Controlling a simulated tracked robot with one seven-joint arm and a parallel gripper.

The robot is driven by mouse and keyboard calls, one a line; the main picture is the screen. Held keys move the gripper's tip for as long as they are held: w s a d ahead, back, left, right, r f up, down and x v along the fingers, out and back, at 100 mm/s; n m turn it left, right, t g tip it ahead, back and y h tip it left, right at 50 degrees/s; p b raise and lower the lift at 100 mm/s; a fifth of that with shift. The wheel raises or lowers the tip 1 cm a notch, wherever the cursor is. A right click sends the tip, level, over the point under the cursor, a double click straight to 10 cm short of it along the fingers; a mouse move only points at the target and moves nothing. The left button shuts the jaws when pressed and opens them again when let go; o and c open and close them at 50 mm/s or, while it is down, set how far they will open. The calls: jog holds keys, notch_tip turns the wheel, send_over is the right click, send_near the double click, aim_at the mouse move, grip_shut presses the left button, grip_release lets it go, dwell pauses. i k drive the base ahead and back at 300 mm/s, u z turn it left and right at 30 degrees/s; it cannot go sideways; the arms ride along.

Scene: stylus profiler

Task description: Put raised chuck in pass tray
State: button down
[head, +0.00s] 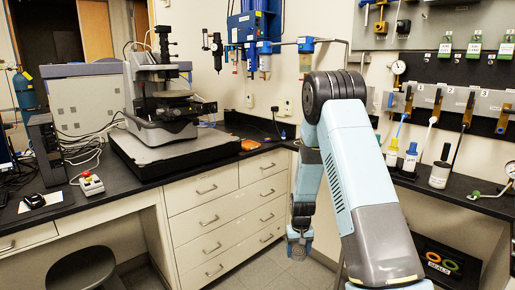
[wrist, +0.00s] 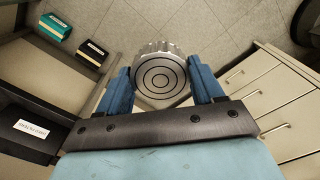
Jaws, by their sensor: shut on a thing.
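The chuck (wrist: 160,75) is a round silver metal disc with a ridged rim and concentric rings on its grey face. My gripper (wrist: 161,88) is shut on it, with one blue finger on each side. In the head view my gripper (head: 299,234) hangs low beside the drawer cabinet, and the chuck (head: 298,250) shows small beneath it, over the floor. A dark tray or box (wrist: 30,131) with a white label lies at the lower left of the wrist view; its label is too small to read surely. I cannot tell which thing is the pass tray.
Teal (wrist: 55,27) and black (wrist: 91,52) boxes stand on a shelf at the wrist view's left. White drawers (wrist: 290,102) are on the right, with open floor (wrist: 205,25) between. The profiler (head: 160,95) stands on the black bench. A wall panel (head: 460,95) holds hoses at right.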

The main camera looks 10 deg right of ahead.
aim_at(248, 146)
jog(key=z, duration=0.2)
jog(key=i, duration=1.2)
jog(key=z, duration=0.1)
